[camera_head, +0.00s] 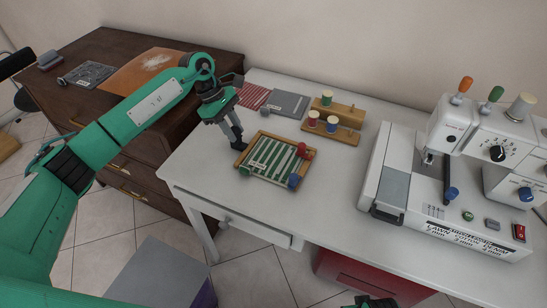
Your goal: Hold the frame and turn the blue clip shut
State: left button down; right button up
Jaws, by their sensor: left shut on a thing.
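The wooden frame (246,157) lies flat on the white table, with green and white striped material inside it. The blue clip (293,181) is at its near right corner; I cannot tell from here whether it is turned open or shut. A red clip (304,150) sits at the far right corner and a green clip (246,171) at the near left. My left gripper (239,145) reaches down at the far left corner and is shut on the frame there. My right gripper (376,301) only just shows at the bottom edge, away from the frame; its fingers are unclear.
A sewing machine (440,205) fills the table's right side. A wooden spool rack (332,132) with several spools stands behind the frame, beside grey (287,104) and red striped (252,96) flat pieces. Bare tabletop (335,190) lies right of the frame. A brown dresser (110,130) adjoins at left.

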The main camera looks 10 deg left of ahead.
pick_arm(q)
jog(key=c, duration=1.7)
grip_release()
jog(key=shift+c, duration=0.2)
grip_shut()
jog(key=shift+f, duration=0.1)
